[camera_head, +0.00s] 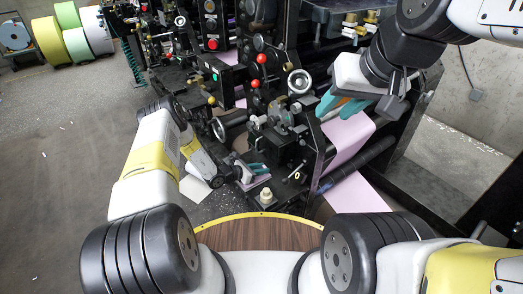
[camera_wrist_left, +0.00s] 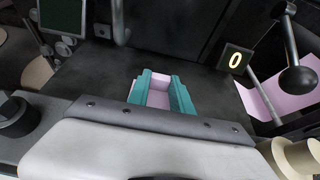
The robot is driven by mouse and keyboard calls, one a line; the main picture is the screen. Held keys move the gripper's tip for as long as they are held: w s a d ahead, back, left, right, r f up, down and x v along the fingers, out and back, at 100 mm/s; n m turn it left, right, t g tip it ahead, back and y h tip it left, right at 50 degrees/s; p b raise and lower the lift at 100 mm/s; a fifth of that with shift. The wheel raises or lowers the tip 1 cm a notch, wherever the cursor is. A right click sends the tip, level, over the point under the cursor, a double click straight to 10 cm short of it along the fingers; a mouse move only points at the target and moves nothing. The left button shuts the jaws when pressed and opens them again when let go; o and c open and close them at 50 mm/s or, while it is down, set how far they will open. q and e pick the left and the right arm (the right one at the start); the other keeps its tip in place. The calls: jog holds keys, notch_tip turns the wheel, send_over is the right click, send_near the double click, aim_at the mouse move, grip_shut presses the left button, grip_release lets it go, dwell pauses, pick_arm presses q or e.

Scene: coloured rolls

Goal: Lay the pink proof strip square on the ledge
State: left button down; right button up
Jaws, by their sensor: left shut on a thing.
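The pink proof strip (camera_wrist_left: 158,96) shows between the teal fingers of my left gripper (camera_wrist_left: 161,88) in the left wrist view. My left gripper is shut on it, over a dark flat surface that appears to be the ledge (camera_wrist_left: 95,72). Whether the strip touches this surface I cannot tell. In the head view my left gripper (camera_head: 257,170) is low beside the black press, with a little pink (camera_head: 262,181) at its fingers. My right gripper (camera_head: 340,104) is raised at the press's right side, its teal fingers apart and nothing seen between them.
A pink web (camera_head: 350,136) runs through the press below my right gripper. A black ball-ended lever (camera_wrist_left: 298,79) and a cream knob (camera_head: 266,196) stand near the ledge. Coloured rolls (camera_head: 70,36) lie at the back left. The floor at left is mostly clear.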

pick_arm(q)
jog(key=shift+f, duration=0.6)
dwell(0.3)
jog(key=c, duration=0.6)
grip_release()
jog(key=shift+s+a, duration=0.1)
jog(key=shift+v, duration=2.9)
